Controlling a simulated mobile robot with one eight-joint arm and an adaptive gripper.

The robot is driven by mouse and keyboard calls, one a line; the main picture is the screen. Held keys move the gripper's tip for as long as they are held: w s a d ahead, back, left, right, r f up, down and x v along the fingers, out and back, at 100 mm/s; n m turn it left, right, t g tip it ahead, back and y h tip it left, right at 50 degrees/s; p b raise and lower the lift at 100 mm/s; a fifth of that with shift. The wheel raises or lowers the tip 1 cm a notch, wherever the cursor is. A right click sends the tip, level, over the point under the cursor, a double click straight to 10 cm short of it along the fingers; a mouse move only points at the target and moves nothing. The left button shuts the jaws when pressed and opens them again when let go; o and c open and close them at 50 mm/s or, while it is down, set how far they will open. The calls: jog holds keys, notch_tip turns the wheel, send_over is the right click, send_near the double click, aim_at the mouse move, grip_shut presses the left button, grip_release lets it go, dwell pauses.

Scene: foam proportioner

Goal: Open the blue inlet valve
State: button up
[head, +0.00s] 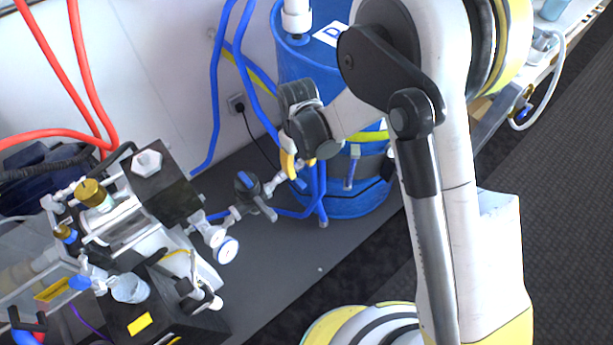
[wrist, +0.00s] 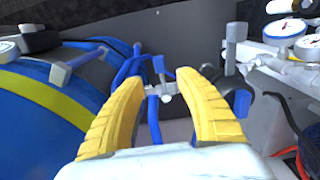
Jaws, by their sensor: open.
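A valve with a dark round body and blue centre (head: 247,188) sits on the pipe between the gauges and the blue hoses. In the wrist view this valve (wrist: 241,102) is right of the right finger, with a grey lever standing up. A small silver fitting with a short handle (wrist: 163,88) shows between the fingertips, further off, where the blue hoses meet. I cannot tell for sure which is the blue inlet valve.
A blue drum (head: 345,200) with a yellow band stands close behind my gripper. Blue hoses (head: 215,90) hang along the wall. The proportioner (head: 160,190) with white gauges (head: 228,250) is at the left. Dark bench surface (head: 300,250) in front is clear.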

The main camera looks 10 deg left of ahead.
aim_at(301, 182)
notch_tip(301, 182, down, 9)
jog(key=b, duration=0.3)
grip_shut()
